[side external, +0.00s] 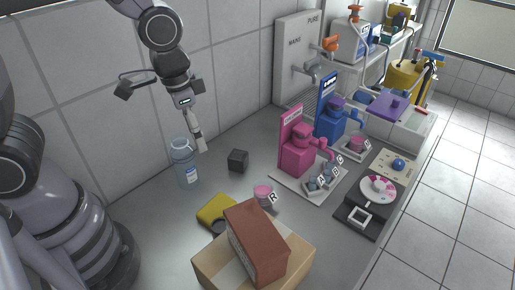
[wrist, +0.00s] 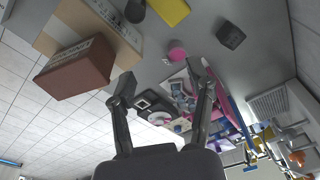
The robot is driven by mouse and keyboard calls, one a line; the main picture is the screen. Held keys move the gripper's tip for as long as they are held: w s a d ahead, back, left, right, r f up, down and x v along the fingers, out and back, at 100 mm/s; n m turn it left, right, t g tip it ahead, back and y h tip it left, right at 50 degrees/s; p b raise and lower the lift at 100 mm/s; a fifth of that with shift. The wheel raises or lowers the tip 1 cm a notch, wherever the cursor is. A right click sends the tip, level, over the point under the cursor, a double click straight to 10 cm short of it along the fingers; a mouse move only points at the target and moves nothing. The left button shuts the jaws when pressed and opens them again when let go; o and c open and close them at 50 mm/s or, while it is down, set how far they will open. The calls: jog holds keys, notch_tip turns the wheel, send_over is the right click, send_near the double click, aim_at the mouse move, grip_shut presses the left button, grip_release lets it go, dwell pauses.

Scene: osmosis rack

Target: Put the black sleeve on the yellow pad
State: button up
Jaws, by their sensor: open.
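The yellow pad (side external: 212,208) lies on the grey counter left of the cardboard box. A dark round piece that looks like the black sleeve (side external: 218,227) is beside the pad's near edge, partly hidden by the box in the side view. In the wrist view the pad (wrist: 171,10) and the sleeve (wrist: 135,11) are at the top edge, the sleeve left of the pad. My gripper (side external: 161,91) is high above the counter, near the wall and well away from both. Its fingers are spread and empty in the wrist view (wrist: 160,77).
A dark cube (side external: 238,160) and a clear bottle (side external: 186,164) stand behind the pad. A cardboard box (side external: 212,270) carries a reddish-brown block (side external: 257,243). A pink cup (side external: 263,192) stands right of the pad. Pink (side external: 296,155) and blue dispensers occupy the right. Counter between cube and pad is clear.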

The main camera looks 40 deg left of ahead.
jog(key=s+d+f+m+g, duration=0.15)
jog(key=d+f, duration=0.25)
jog(key=f, duration=0.5)
send_over(220, 225)
jog(key=shift+m+y, duration=0.25)
jog(key=shift+y, duration=0.05)
notch_tip(220, 225, down, 8)
jog(key=shift+a+f, duration=0.1)
jog(key=shift+f, duration=3)
jog(key=c, duration=0.8)
notch_tip(220, 225, up, 17)
jog(key=shift+c, duration=0.2)
jog(key=w+a+f, duration=0.1)
jog(key=a+f, duration=0.1)
jog(key=f, duration=0.2)
jog(key=w+a+f, duration=0.1)
jog(key=a+f, duration=0.1)
jog(key=f, duration=0.3)
jog(key=w+a+f, duration=0.1)
jog(key=w+f, duration=0.1)
jog(key=f, duration=0.2)
jog(key=shift+a+f, duration=0.35)
jog(key=shift+a, duration=0.05)
